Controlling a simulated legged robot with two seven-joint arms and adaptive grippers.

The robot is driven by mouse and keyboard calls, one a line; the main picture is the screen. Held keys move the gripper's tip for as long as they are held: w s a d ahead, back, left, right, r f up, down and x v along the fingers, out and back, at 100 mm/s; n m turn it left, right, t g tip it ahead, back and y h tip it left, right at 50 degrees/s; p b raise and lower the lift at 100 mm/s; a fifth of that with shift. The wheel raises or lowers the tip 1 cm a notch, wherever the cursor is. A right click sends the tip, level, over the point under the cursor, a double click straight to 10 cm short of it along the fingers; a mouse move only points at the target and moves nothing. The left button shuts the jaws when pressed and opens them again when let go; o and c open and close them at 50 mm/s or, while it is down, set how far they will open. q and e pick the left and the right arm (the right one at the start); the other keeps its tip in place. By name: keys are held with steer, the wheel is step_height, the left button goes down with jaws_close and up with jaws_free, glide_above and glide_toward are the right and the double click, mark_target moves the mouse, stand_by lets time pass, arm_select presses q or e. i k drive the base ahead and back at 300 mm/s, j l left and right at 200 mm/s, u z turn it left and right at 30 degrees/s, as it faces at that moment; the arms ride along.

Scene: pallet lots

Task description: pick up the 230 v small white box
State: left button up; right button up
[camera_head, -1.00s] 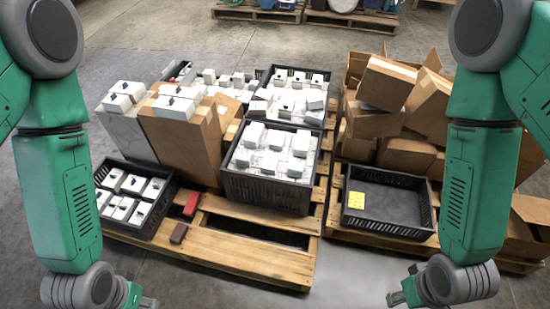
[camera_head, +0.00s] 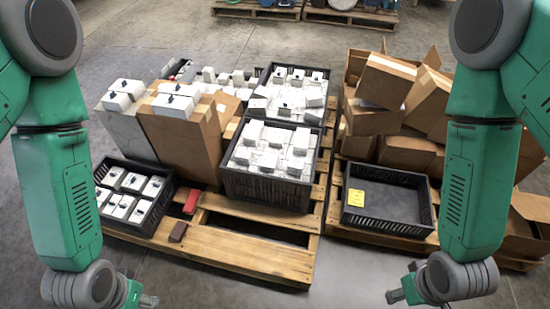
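Many small white boxes are in view, and their print is too small to read, so I cannot tell which is the 230 v one. Several white boxes (camera_head: 133,193) lie in the low black crate at the left. More white boxes (camera_head: 270,150) fill the taller black crate in the middle, and others (camera_head: 296,90) sit in the crate behind it. White boxes (camera_head: 173,104) also rest on top of the tall cardboard boxes. My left gripper (camera_head: 149,301) is low at the left, clear of every box. My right gripper (camera_head: 392,297) is low at the right, also apart from everything. Their finger openings are unclear.
A wooden pallet (camera_head: 250,255) carries the crates, with a red block (camera_head: 192,202) and a brown block (camera_head: 178,232). An empty black crate (camera_head: 385,232) with a yellow label stands on the right pallet. Cardboard boxes (camera_head: 386,82) pile behind it. Floor in front is clear.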

mark_target(244, 156)
steer(key=j+z, duration=0.2)
steer(key=z, duration=0.2)
steer(key=j+z, duration=0.2)
steer(key=z, duration=0.2)
steer(key=j+z, duration=0.15)
steer(key=z, duration=0.2)
steer(key=k+j+z, duration=0.15)
steer(key=z, duration=0.25)
steer(key=j, duration=0.95)
